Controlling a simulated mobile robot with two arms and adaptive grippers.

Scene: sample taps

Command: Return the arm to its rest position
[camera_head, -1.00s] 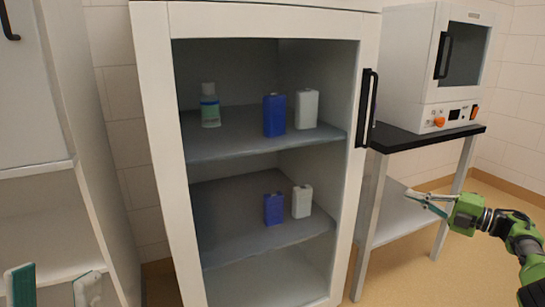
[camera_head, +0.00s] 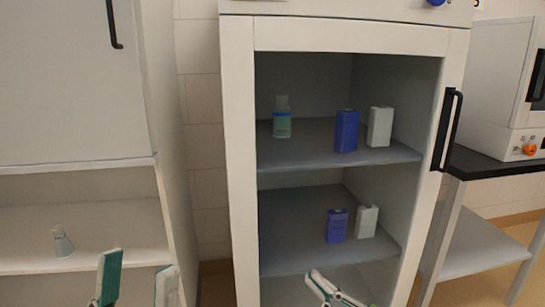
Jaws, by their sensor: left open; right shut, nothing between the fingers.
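My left gripper (camera_head: 137,284) shows at the bottom left, with its two green-and-white fingers apart and nothing between them. It is in front of the white shelf unit on the left. My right gripper (camera_head: 322,286) shows at the bottom edge, in front of the lower part of the open cabinet. Its pale fingers are shut and hold nothing. Most of both arms is out of view below.
The white cabinet (camera_head: 238,150) holds a labelled bottle (camera_head: 282,118), a blue container (camera_head: 347,131) and a white one (camera_head: 379,127) above, with another blue container (camera_head: 337,226) and white one (camera_head: 366,222) below. A conical flask (camera_head: 62,242) stands left. A black-topped table (camera_head: 500,162) stands right.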

